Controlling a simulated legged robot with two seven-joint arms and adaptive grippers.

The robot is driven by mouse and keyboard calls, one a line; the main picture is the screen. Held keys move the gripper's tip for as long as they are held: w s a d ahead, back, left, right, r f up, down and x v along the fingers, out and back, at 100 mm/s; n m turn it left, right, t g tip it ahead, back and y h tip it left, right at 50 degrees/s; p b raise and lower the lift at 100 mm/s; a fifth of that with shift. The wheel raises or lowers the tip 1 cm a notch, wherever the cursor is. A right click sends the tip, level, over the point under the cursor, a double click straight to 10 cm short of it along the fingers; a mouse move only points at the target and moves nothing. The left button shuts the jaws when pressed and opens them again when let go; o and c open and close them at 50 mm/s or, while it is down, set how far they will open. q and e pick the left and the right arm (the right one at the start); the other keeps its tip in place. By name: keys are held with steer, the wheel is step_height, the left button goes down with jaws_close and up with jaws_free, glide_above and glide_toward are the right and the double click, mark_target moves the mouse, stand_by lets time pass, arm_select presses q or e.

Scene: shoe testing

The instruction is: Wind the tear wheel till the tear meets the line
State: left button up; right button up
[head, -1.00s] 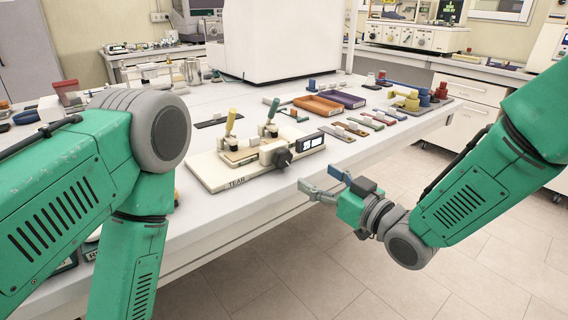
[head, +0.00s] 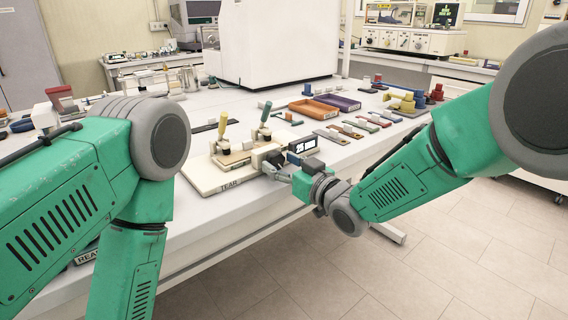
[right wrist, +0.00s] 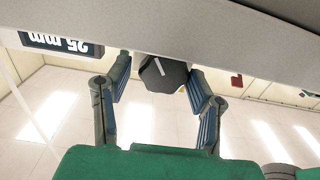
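The tear tester is a cream base (head: 208,178) labelled TEAR near the table's front edge. It carries two clamps, one with a yellow handle (head: 223,124) and one with a green-and-yellow handle (head: 265,115). Its display (head: 302,146) reads 25 mm; it shows upside down in the right wrist view (right wrist: 62,44). The black tear wheel (right wrist: 164,76), with a white mark, sits between the fingers of my right gripper (right wrist: 160,85). The fingers are open around it, with a small gap on the left. In the head view my right gripper (head: 279,171) largely hides the wheel. The tear and line cannot be made out. My left gripper is out of view.
Behind the tester are an orange tray (head: 313,108) and a purple tray (head: 338,102). Several coloured strips (head: 354,128) lie to its right. A large white cabinet (head: 278,40) stands at the back. Free floor lies in front of the table.

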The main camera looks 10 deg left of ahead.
steer(key=shift+a+r, duration=0.1)
steer(key=shift+a, duration=0.05)
steer(key=c, duration=0.3)
steer(key=shift+a, duration=0.35)
steer(key=shift+w+a, duration=0.15)
steer(key=shift+a, duration=0.1)
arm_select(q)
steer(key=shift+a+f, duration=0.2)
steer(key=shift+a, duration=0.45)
arm_select(e)
steer(key=shift+d+f, duration=0.1)
steer(key=shift+f, duration=0.1)
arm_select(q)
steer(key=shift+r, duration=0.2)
